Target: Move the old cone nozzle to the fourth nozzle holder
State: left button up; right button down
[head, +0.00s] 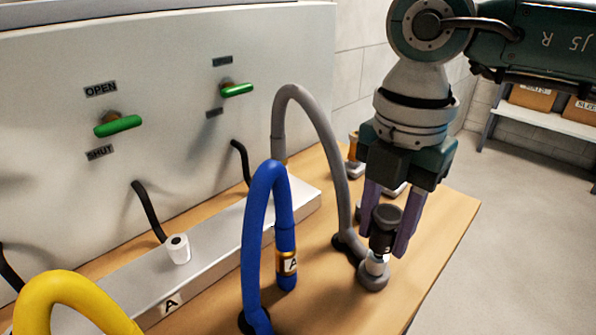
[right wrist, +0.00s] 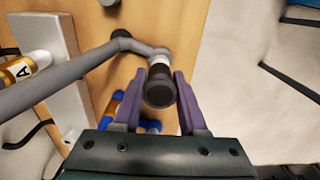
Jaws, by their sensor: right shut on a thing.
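My right gripper (head: 393,238) is over the right side of the wooden table, its purple fingers pointing down. It is shut on a dark cylindrical nozzle (head: 385,222) with a pale lower part. In the right wrist view the nozzle's dark round end (right wrist: 160,93) shows between the fingertips (right wrist: 160,88). Whether this is the old cone nozzle is not clear. Holders behind the gripper are partly hidden, so the fourth cannot be singled out. My left gripper is not in view.
A grey hose (head: 301,98) arches down close beside the held nozzle. A blue hose (head: 257,200) and a yellow hose (head: 62,286) stand farther left. An orange-and-grey fitting (head: 353,147) stands behind the gripper. A metal ledge (head: 215,238) runs along the panel.

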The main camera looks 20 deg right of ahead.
aim_at(388, 212)
jog(key=shift+r+p, duration=1.95)
jog(key=shift+r, duration=0.35)
jog(key=shift+r, duration=0.1)
